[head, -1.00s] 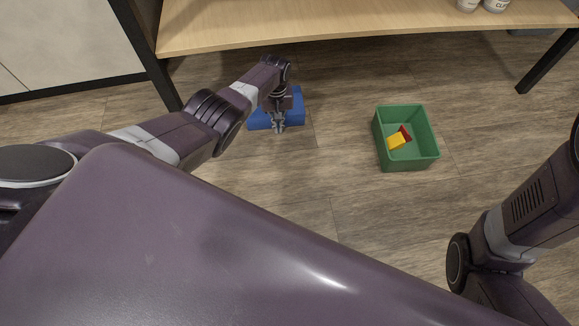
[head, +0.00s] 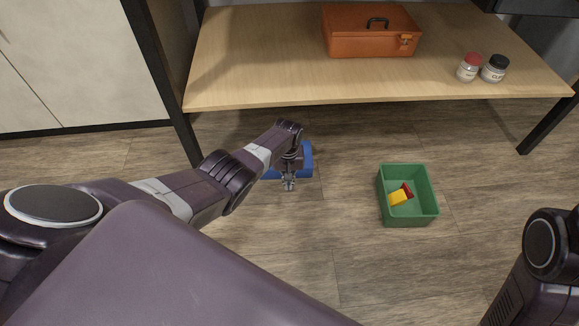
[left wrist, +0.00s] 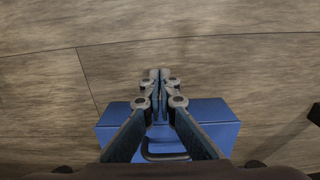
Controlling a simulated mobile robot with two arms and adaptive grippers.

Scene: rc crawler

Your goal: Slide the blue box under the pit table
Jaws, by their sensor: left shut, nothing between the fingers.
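The blue box (head: 306,160) lies on the floor just in front of the shelf edge of the pit table (head: 260,60) in the head view, near the line between its front legs. I cannot tell whether its far part is under the table. My left gripper (head: 289,186) is shut and empty, pointing down at the box's near side, and its arm hides part of the box. In the left wrist view the box (left wrist: 218,122) shows behind and on both sides of the shut fingers (left wrist: 160,75), with a dark handle (left wrist: 165,152). My right gripper is out of view.
A green bin (head: 408,217) with red and yellow blocks stands on the floor to the right. An orange toolbox (head: 365,32) and two jars (head: 468,68) stand on the table. The table's dark left leg (head: 160,75) is left of the box. Floor between box and bin is clear.

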